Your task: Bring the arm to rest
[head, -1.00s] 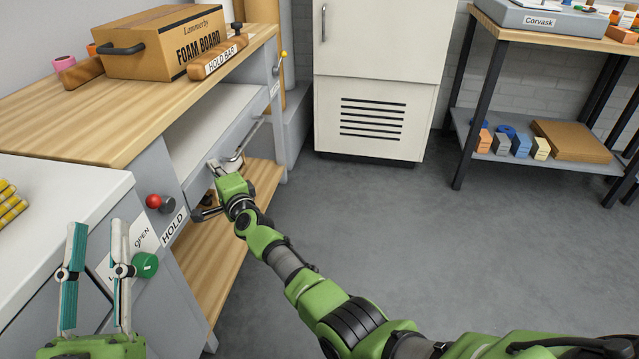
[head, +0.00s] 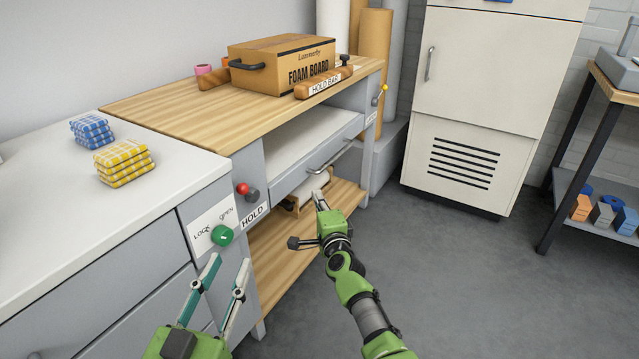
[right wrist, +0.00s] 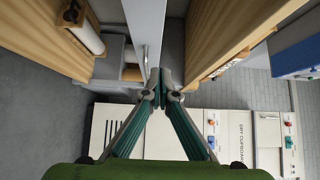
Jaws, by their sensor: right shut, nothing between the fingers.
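My right gripper (head: 319,199) is in front of the wooden bench, below and apart from the drawer's bar handle (head: 331,156). In the right wrist view its fingertips (right wrist: 160,80) meet with nothing between them. My right arm, green and grey, reaches up from the lower edge of the head view. My left gripper (head: 229,263) is at the lower left, in front of the grey cabinet. Its two teal-lined fingers stand apart and empty, pointing up.
Red (head: 242,189) and green (head: 222,235) knobs stick out near my left gripper. A white cupboard (head: 478,110) stands behind. The floor (head: 450,270) to the right is clear.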

